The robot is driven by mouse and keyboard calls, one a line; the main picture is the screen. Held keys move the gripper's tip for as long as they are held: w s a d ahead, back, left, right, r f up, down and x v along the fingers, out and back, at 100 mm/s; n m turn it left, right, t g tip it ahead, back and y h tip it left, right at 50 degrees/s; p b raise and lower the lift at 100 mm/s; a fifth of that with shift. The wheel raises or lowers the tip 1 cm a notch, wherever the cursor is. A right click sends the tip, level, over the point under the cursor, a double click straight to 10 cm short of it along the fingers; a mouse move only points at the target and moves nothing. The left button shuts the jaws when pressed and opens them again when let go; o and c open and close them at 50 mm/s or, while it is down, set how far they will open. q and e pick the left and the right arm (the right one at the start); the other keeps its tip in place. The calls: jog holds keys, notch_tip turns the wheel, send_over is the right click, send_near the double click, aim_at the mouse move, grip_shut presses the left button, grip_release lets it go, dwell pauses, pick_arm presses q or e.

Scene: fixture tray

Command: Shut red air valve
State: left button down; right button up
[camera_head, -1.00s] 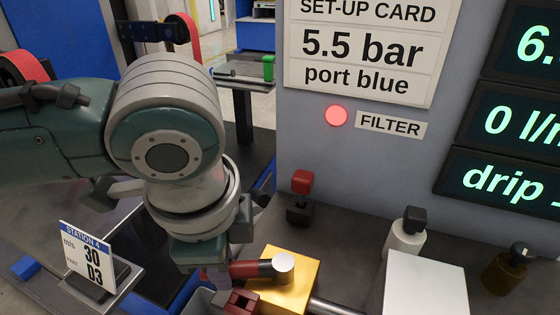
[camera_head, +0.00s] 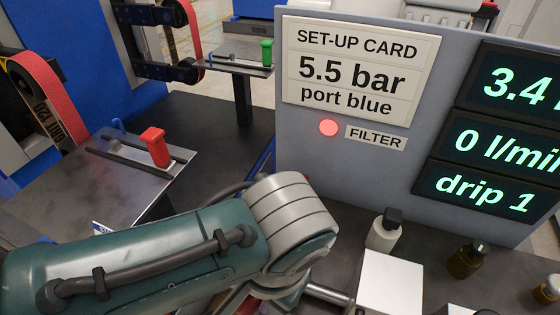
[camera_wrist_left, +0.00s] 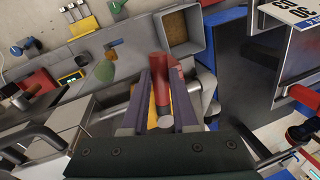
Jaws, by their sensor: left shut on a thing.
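The red air valve's handle (camera_wrist_left: 165,104) is a red bar with a pale round pivot cap, on a yellow block (camera_wrist_left: 152,118) in the left wrist view. My left gripper (camera_wrist_left: 163,80) has its two dark fingers closed along both sides of the red handle. In the head view my left forearm and wrist cover the yellow block and nearly all of the gripper and handle, so the handle's angle to the pipe is hard to judge there. The upper display (camera_head: 515,88) reads 3.4 and the lowest (camera_head: 487,192) reads drip 1. My right gripper is not in view.
A white bottle (camera_head: 382,232) and a white box (camera_head: 391,284) stand right of my arm. Amber bottles (camera_head: 465,262) stand farther right. A grey panel with the set-up card (camera_head: 360,72) rises behind. A red-handled clamp (camera_head: 155,147) sits on a plate at left. An open square bin (camera_wrist_left: 187,28) is near the gripper.

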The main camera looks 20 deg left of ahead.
pick_arm(q)
jog(key=shift+s+d+n, duration=0.1)
jog(key=shift+d+n, duration=0.7)
jog(key=shift+n, duration=0.5)
jog(key=c, duration=0.7)
grip_release()
jog(key=r+p, duration=0.1)
jog(key=r, duration=0.2)
jog(key=d+r+p, duration=0.1)
jog(key=r, duration=0.2)
jog(key=d+r+p, duration=0.1)
jog(key=r, duration=0.2)
jog(key=shift+r+p, duration=0.4)
jog(key=shift+s, duration=0.15)
